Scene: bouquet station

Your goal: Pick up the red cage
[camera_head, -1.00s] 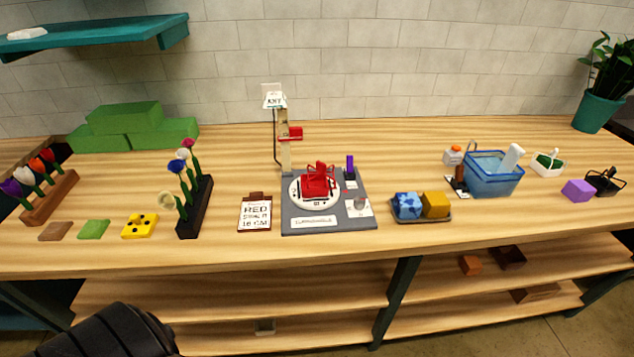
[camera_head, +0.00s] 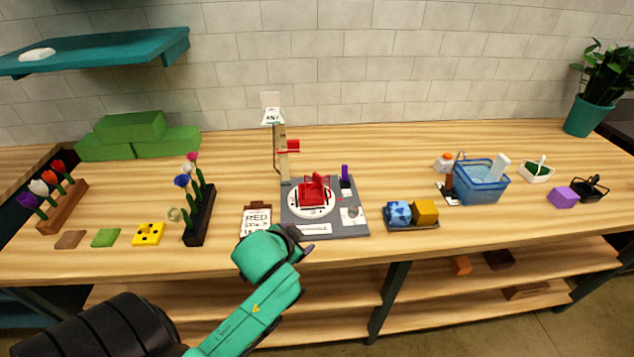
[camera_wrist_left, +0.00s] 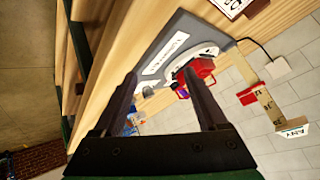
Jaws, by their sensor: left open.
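The red cage (camera_head: 314,188) sits on a white round dial (camera_head: 296,207) on a grey board (camera_head: 357,227). In the left wrist view the red cage (camera_wrist_left: 204,66) shows beyond the fingers, partly hidden by one of them. My left gripper (camera_head: 303,240) is at the front edge of the grey board, in front of the cage and apart from it. In the left wrist view my left gripper (camera_wrist_left: 160,76) has its fingers spread with nothing between them. My right gripper is in neither view.
A wooden post (camera_head: 283,165) with a red block (camera_head: 293,146) stands behind the cage. A clipboard (camera_head: 257,217) lies left of the board, a flower rack (camera_head: 199,225) farther left. A purple upright piece (camera_head: 345,172) is right of the cage. A blue-and-yellow tray (camera_head: 411,227) and blue basket (camera_head: 482,184) stand right.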

